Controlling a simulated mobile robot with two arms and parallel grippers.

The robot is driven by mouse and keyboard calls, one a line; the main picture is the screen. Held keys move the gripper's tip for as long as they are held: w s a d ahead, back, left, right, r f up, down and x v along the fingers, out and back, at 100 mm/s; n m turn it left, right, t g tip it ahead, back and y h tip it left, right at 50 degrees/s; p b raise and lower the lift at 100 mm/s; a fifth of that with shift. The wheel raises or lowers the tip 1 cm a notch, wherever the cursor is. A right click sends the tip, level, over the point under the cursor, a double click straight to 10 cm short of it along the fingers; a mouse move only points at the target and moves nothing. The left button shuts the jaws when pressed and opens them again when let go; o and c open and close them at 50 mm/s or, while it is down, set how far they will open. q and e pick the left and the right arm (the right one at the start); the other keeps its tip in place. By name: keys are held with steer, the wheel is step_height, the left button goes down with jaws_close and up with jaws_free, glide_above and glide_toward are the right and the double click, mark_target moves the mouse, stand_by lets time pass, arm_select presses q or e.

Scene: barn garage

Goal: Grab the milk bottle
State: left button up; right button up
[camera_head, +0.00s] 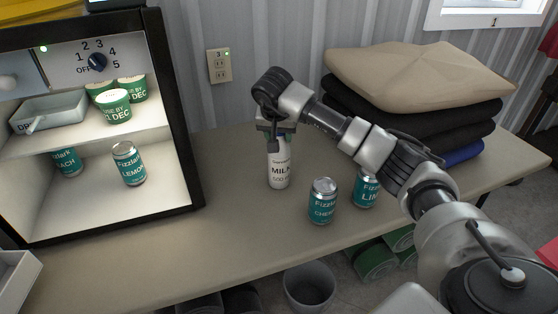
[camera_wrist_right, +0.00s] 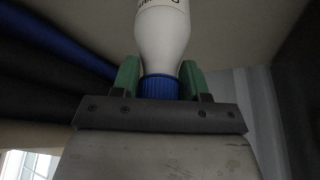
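The milk bottle (camera_head: 279,169) is white with a dark-lettered label and stands upright on the table, left of the cans. In the right wrist view its white body (camera_wrist_right: 163,35) narrows to a blue cap (camera_wrist_right: 160,88). My right gripper (camera_head: 277,137) is over the bottle's top, pointing down. Its green fingers (camera_wrist_right: 160,78) sit on both sides of the cap and neck with almost no gap, so it looks shut on the bottle. The cap is hidden by the gripper in the head view. My left gripper is not in view.
Fizzlark cans stand right of the bottle: a cherry one (camera_head: 322,201) and a lime one (camera_head: 366,188), partly behind my arm. An open lit cabinet (camera_head: 187,150) with cans and tubs is at left. Folded cloths (camera_head: 415,105) lie at back right. The table (camera_head: 225,225) is clear in front.

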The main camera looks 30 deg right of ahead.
steer(key=shift+r, duration=0.1)
jaws_close()
